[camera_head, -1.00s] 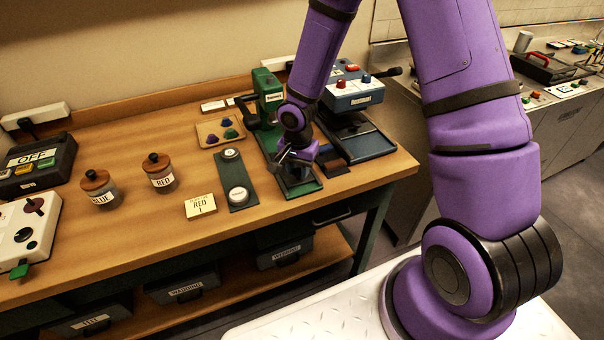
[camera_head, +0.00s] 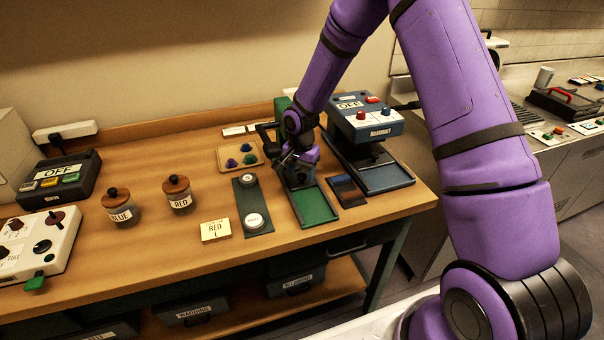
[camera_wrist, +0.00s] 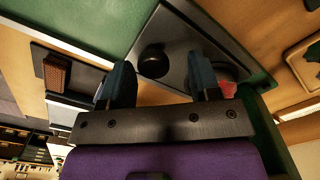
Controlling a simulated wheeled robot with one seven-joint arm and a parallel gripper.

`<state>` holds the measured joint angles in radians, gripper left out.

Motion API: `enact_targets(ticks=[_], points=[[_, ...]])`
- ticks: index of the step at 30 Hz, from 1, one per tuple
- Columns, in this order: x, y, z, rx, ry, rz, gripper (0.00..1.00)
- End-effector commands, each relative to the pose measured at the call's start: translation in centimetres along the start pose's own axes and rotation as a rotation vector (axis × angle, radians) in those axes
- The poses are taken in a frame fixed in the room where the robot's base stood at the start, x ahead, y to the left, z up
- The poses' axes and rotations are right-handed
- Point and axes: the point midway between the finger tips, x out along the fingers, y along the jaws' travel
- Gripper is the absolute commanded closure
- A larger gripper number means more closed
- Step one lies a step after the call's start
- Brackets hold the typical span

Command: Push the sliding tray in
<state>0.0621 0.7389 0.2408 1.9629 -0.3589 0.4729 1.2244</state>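A green press stands at the back right of the bench, with a long green base (camera_head: 316,206) running toward the front edge. A dark grey plate, apparently the sliding tray (camera_head: 297,178), sits on the base close to the press column. In the wrist view the plate (camera_wrist: 185,37) carries a round black piece (camera_wrist: 153,61) and, by the right finger, a red one (camera_wrist: 228,88). My gripper (camera_head: 297,159) is over the plate, its fingers apart with nothing seen between them. In the wrist view my gripper (camera_wrist: 160,84) has its fingertips at the plate's edge; contact is unclear.
A blue machine (camera_head: 364,122) with a tray stands close on the right, and a small dark holder (camera_head: 347,190) lies between. The base's front part is clear.

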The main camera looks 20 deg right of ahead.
Motion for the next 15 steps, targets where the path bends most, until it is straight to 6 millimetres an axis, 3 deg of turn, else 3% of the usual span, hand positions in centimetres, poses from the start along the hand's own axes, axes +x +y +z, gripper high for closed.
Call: enact_targets(ticks=[10, 15], points=[[0.1, 0.3, 0.3, 0.0, -0.003, 0.005, 0.43], [0.1, 1.6, 1.5, 0.0, -0.003, 0.007, 0.43]])
